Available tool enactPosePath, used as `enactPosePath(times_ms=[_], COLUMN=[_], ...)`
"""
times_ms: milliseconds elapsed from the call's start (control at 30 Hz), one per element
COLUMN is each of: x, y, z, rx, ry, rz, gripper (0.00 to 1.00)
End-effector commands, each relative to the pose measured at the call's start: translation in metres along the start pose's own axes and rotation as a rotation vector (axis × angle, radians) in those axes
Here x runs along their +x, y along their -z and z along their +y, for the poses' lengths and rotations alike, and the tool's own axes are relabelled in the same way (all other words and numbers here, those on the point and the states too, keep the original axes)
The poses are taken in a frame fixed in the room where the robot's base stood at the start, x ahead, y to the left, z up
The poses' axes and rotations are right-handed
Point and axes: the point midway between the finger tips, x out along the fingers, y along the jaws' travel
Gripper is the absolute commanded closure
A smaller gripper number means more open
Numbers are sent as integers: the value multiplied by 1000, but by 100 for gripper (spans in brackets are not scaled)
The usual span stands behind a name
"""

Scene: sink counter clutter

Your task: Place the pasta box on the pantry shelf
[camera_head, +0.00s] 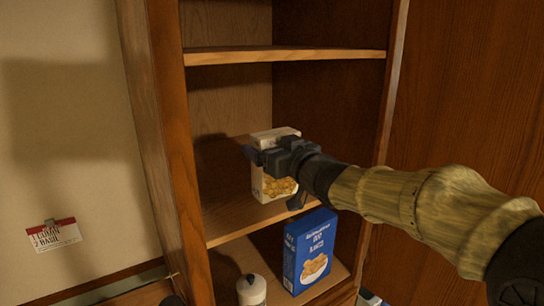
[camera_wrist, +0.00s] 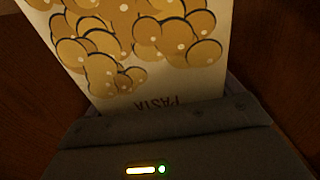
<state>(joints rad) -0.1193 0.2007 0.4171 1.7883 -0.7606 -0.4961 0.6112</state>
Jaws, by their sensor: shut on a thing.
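The pasta box (camera_head: 278,188) is white with a picture of yellow pasta. It stands about upright at the middle pantry shelf (camera_head: 228,222), inside the open cabinet. My gripper (camera_head: 272,156) is shut on the upper part of the box, reaching in from the right. In the wrist view the pasta box (camera_wrist: 150,45) fills the space in front of my gripper (camera_wrist: 165,115), and the word PASTA shows upside down. The box's lower edge is at or just above the shelf; I cannot tell if it touches.
A blue box (camera_head: 310,252) and a white bottle (camera_head: 252,290) stand in the compartment below. An upper shelf (camera_head: 285,55) lies above the box. The cabinet's left upright (camera_head: 165,130) and right upright (camera_head: 392,90) frame the opening. The middle shelf looks otherwise empty.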

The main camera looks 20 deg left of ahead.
Motion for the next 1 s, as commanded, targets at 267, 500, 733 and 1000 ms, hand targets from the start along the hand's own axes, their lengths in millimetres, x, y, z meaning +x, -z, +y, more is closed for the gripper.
enactPosePath(times_ms=[267, 500, 733, 1000], x=[0, 0, 0, -11], y=[-19, -22, -22, -21], z=[-1, -1, 0, 2], rx=[-1, -1, 0, -2], ry=[1, 1, -1, -5], rz=[3, 3, 0, 1], gripper=[48, 48, 0, 0])
